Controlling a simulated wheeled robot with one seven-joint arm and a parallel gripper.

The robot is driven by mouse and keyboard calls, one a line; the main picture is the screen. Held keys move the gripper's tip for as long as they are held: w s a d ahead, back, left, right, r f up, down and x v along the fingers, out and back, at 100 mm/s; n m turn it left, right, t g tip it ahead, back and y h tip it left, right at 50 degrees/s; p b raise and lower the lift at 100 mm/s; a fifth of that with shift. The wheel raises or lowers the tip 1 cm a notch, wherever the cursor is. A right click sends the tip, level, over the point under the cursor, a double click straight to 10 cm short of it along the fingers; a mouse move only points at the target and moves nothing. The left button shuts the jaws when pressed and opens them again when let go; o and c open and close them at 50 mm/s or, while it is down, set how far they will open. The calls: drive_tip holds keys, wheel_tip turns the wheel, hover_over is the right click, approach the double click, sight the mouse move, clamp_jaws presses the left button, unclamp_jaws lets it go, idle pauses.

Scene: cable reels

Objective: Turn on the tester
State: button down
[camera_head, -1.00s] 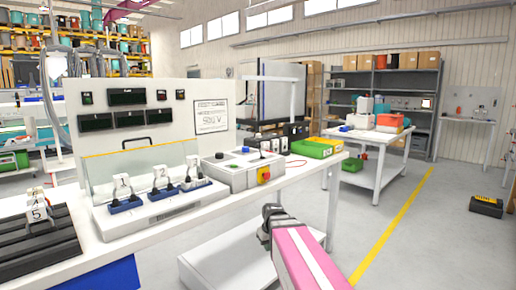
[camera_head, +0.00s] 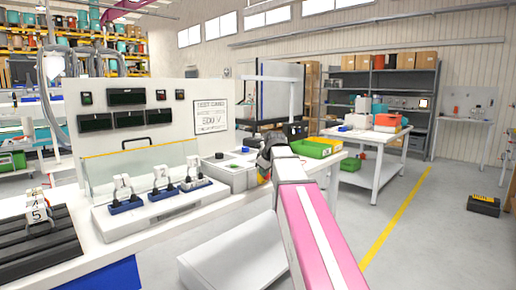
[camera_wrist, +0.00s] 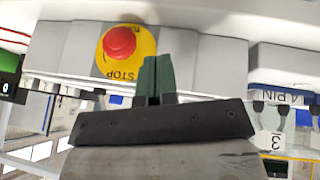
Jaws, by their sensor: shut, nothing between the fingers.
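A light grey tester box (camera_head: 225,178) sits on the white bench. In the head view the fingertips are hidden behind my wrist.
An upright panel (camera_head: 84,145) with dark displays and a notice stands behind. Left of the box, a white unit (camera_head: 158,208) with a clear shield holds several numbered plugs. A green tray (camera_head: 314,147) lies to the right. A black ribbed block (camera_head: 32,250) is front left.

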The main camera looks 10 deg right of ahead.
sight(259, 145)
wheel_tip(259, 145, up, 15)
drive_tip(key=w+n+t, duration=0.1)
drive_tip(key=w+n, duration=0.1)
drive_tip(key=n, duration=0.1)
drive_tip(key=shift+r+y, duration=0.2)
drive_tip(key=shift+y, duration=0.1)
drive_tip(key=shift+d, duration=0.1)
drive_tip(key=x, duration=0.9)
drive_tip(key=shift+w, duration=0.25)
drive_tip(key=w, duration=0.3)
drive_tip(key=shift+w+d, duration=0.1)
drive_tip(key=shift+d, duration=0.3)
drive_tip(key=shift+w+d, duration=0.25)
drive_tip(key=shift+w, duration=0.25)
drive_tip(key=shift+d+r, duration=0.1)
drive_tip(key=shift+r, duration=0.05)
drive_tip(key=shift+w+d+r, duration=0.1)
drive_tip(key=shift+w, duration=0.05)
